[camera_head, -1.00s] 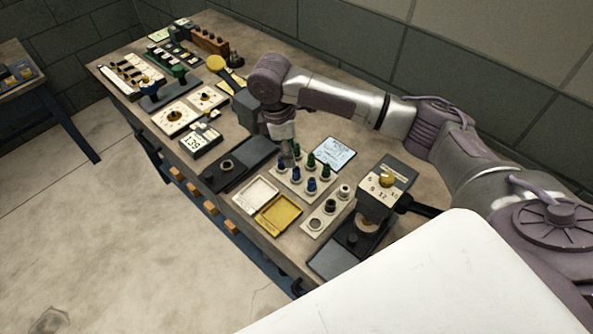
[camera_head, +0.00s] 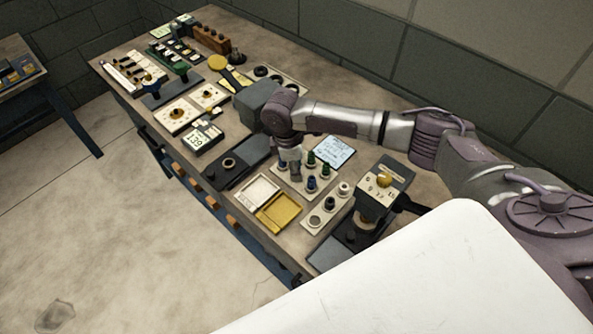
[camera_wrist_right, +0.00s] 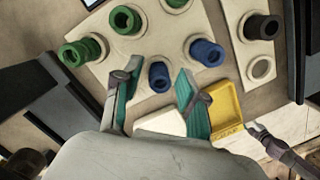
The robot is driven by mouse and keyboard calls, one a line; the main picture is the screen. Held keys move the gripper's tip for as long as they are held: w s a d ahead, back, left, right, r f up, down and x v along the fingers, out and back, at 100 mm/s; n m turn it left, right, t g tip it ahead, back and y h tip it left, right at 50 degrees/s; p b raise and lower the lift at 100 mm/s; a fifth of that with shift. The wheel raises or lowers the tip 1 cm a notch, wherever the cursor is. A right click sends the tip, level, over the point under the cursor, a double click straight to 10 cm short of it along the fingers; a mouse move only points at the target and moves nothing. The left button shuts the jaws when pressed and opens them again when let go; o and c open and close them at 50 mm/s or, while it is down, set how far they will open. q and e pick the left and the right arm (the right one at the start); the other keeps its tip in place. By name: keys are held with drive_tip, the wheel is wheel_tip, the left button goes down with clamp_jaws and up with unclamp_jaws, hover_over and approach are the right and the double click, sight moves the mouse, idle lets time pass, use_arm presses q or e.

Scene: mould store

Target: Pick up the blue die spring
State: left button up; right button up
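The blue die springs stand upright on a pale board (camera_head: 322,195) with green springs. In the right wrist view one blue die spring (camera_wrist_right: 159,77) lies between the fingertips of my right gripper (camera_wrist_right: 153,84), with gaps visible on both sides. A second blue spring (camera_wrist_right: 206,52) stands just to the right, outside the fingers. In the head view my right gripper (camera_head: 294,174) points down over the board and hides part of the springs; one blue spring (camera_head: 311,184) shows beside it. My right gripper is open. My left gripper is not in view.
Green springs (camera_wrist_right: 83,51) stand close by on the board. A yellow tray (camera_head: 279,212) and a white tray (camera_head: 257,191) lie in front. A strip with dark and pale rings (camera_head: 330,204) and a dark press-like device (camera_head: 381,190) stand to the right.

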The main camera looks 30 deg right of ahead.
clamp_jaws()
drive_tip(key=shift+r, duration=0.15)
drive_tip(key=shift+r, duration=0.2)
wheel_tip(320, 180, up, 4)
drive_tip(key=shift+s+f+b, duration=0.15)
drive_tip(key=shift+f+b, duration=0.05)
drive_tip(key=shift+b, duration=0.6)
drive_tip(key=s+d+r+p, duration=0.2)
drive_tip(key=s+r+p, duration=0.1)
drive_tip(key=s+r, duration=0.6)
drive_tip(key=shift+s+d+r, duration=0.15)
drive_tip(key=shift+s+r, duration=0.25)
drive_tip(key=shift+s, duration=0.65)
